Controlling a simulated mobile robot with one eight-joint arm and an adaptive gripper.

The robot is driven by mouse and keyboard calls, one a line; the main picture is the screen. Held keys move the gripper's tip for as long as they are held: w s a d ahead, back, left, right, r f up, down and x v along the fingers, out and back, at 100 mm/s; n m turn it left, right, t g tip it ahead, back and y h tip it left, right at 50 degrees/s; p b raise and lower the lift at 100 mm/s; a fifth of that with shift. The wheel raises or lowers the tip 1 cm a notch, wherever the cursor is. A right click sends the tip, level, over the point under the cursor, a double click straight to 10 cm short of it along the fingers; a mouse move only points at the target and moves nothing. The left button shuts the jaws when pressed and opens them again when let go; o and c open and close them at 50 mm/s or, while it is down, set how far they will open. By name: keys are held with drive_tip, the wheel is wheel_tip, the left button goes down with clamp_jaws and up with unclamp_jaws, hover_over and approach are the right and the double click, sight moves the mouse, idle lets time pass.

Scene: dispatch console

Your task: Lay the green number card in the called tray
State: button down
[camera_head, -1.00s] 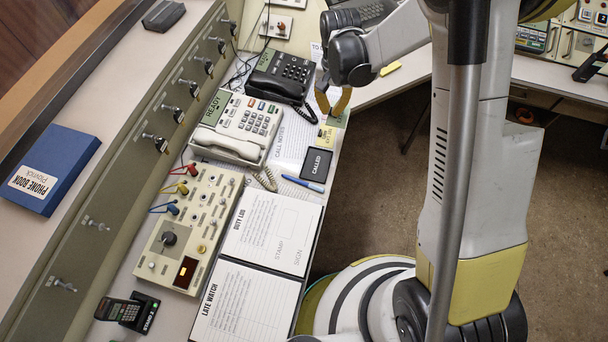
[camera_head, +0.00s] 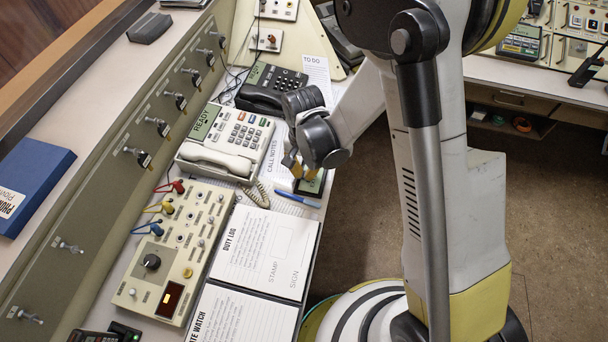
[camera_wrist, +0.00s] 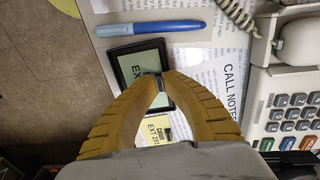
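The green number card (camera_head: 315,184) lies within the rim of the black called tray (camera_head: 304,194), covering the label seen there earlier. In the wrist view the card (camera_wrist: 140,62) shows dark "EX" lettering, partly hidden by my fingers, with the tray's dark rim (camera_wrist: 113,68) around it. My gripper (camera_head: 300,172) is over the tray with its yellow fingers pointing down. In the wrist view its fingertips (camera_wrist: 156,78) close on a small dark tab on the card. I cannot tell whether the card rests fully on the tray floor.
A blue pen (camera_wrist: 150,28) lies beside the tray. A yellow extension card (camera_wrist: 157,129) lies on the other side. The beige phone (camera_head: 225,145), black phone (camera_head: 270,88) and duty log (camera_head: 265,250) are close by. The desk edge drops to the floor on the right.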

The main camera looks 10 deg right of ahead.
drive_tip(key=shift+f, duration=0.2)
drive_tip(key=c, duration=1.6)
unclamp_jaws()
drive_tip(key=shift+r, duration=0.1)
